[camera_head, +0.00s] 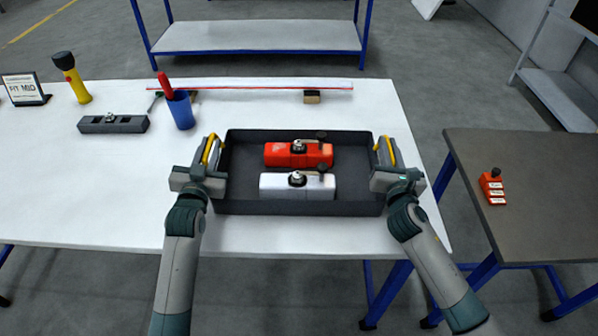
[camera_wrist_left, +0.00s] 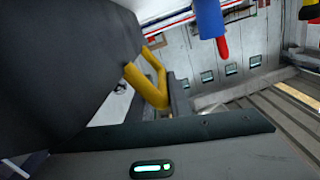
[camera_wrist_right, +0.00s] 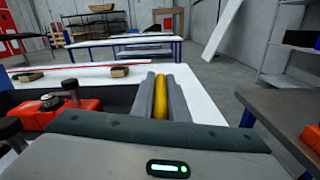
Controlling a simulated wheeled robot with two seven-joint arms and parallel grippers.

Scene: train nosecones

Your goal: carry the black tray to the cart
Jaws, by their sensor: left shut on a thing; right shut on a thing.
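The black tray (camera_head: 300,208) is over the white table, near its right front part; I cannot tell whether it touches the top. A red block-shaped part (camera_head: 278,155) and a white one (camera_head: 275,187), each with a dark knob, lie in it. My left gripper (camera_head: 211,152) is shut on the yellow handle at the tray's left side. The handle also shows in the left wrist view (camera_wrist_left: 150,85). My right gripper (camera_head: 384,152) is shut on the right yellow handle, seen between the fingers in the right wrist view (camera_wrist_right: 160,97).
A dark-topped stand with blue legs (camera_head: 530,165), possibly the cart, is at the right across a floor gap. A small red labelled object (camera_head: 492,187) is on it. The white table (camera_head: 90,190) also holds a blue cup (camera_head: 181,110), flashlight (camera_head: 73,77), grey block (camera_head: 113,124) and sign.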

